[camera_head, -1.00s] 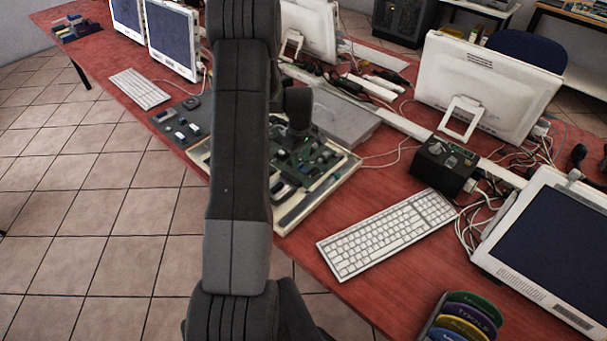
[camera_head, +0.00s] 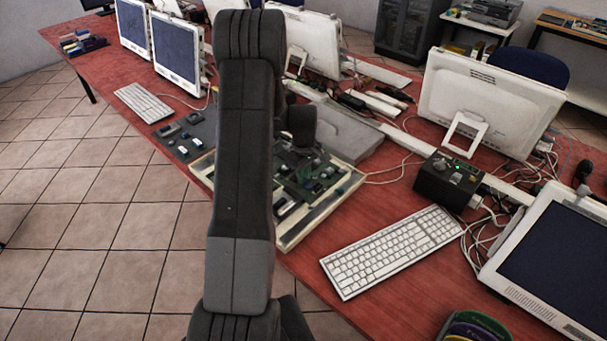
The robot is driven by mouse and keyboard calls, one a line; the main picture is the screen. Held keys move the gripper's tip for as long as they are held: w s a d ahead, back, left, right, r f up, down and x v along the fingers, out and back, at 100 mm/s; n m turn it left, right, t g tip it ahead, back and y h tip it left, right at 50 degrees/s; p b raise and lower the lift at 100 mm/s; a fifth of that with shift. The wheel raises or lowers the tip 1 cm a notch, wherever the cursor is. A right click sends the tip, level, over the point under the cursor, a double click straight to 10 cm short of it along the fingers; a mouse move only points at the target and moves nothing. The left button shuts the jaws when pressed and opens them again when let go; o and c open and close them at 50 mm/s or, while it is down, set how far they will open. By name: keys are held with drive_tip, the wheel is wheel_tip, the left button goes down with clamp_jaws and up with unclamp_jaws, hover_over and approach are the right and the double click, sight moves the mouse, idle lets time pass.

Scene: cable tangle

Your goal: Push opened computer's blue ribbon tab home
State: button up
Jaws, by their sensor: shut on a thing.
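The opened computer (camera_head: 345,190) is a shallow pale tray with green circuit boards, lying on the red table at the middle. My arm crosses in front and hides its left part. The dark end of my arm with my gripper (camera_head: 302,150) is down over the boards. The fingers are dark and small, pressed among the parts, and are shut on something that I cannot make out. The blue ribbon tab and its socket do not show clearly from here; my arm or gripper may hide them.
A white keyboard (camera_head: 392,252) lies right of the computer and a black box (camera_head: 446,182) behind it. A grey flat case (camera_head: 345,135) is just behind the tray. Monitors and loose cables crowd the back.

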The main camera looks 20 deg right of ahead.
drive_tip(key=shift+s+d, duration=0.2)
drive_tip(key=shift+s, duration=0.2)
drive_tip(key=o, duration=0.6)
drive_tip(key=shift+o, duration=0.2)
drive_tip(key=shift+r, duration=0.1)
drive_tip(key=shift+r+p, duration=1.45)
drive_tip(key=shift+r, duration=1.45)
